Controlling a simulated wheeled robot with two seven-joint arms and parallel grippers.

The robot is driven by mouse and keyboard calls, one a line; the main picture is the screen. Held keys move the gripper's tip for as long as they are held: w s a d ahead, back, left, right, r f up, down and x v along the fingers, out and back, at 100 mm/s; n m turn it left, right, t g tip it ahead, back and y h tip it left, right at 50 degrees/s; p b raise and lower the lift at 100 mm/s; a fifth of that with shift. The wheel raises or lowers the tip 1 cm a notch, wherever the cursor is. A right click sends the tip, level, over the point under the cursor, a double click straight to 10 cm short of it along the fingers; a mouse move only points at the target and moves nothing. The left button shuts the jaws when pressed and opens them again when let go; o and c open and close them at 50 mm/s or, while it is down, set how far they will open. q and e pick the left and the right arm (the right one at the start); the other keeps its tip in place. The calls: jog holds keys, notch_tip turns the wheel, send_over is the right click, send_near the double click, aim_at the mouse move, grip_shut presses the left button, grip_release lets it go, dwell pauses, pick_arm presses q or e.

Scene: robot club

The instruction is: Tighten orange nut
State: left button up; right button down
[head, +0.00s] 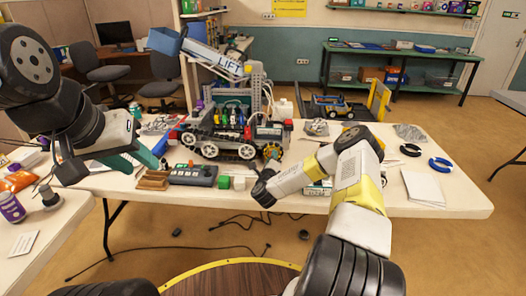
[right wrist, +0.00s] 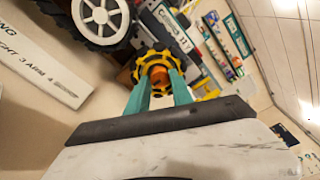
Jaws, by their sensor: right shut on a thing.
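The orange nut (right wrist: 158,74) sits at the centre of a yellow and black wheel hub (right wrist: 150,58) in the right wrist view. My right gripper (right wrist: 159,87) has its two teal fingers on either side of the nut, shut on it. In the head view the hub (head: 272,151) is at the lower right of a wheeled model robot (head: 222,132) on the table. There my right gripper is largely hidden by its own wrist. My left gripper (head: 138,160) is held at the table's left part, with its teal fingers apart and nothing visible between them.
A grey control box (head: 193,175), a brown block (head: 154,180) and green and white cubes (head: 223,182) lie near the table's front edge. Blue-handled pliers (head: 440,164) and papers (head: 423,187) lie at the right.

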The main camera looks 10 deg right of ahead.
jog(key=shift+m, duration=0.9)
jog(key=c, duration=1.1)
grip_release()
jog(key=shift+s, duration=0.15)
jog(key=v, duration=0.7)
jog(key=shift+s+a, duration=0.1)
jog(key=shift+s, duration=0.2)
